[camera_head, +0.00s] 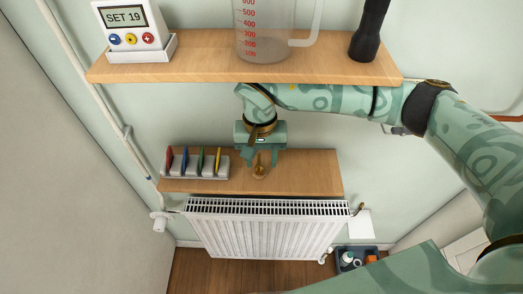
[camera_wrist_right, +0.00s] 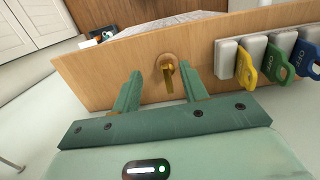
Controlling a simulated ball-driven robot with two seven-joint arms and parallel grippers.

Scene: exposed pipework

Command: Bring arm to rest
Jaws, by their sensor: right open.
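My right arm (camera_head: 330,99) reaches in from the right, below the upper shelf. Its gripper (camera_head: 262,160) hangs over the lower shelf, pointing down. In the right wrist view the gripper (camera_wrist_right: 159,80) is open, its two fingers apart. A small brass piece on a round base (camera_head: 260,172) stands on the lower shelf just below the fingers. In the right wrist view this brass piece (camera_wrist_right: 168,78) shows between the fingertips; I cannot tell whether either finger touches it. My left gripper is not in view.
The lower shelf (camera_head: 305,172) holds a grey rack (camera_head: 195,173) with several coloured tags, left of the gripper. The upper shelf (camera_head: 200,72) carries a display box (camera_head: 130,28), a measuring jug (camera_head: 265,35) and a black-handled object (camera_head: 368,32). A radiator (camera_head: 268,235) is below.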

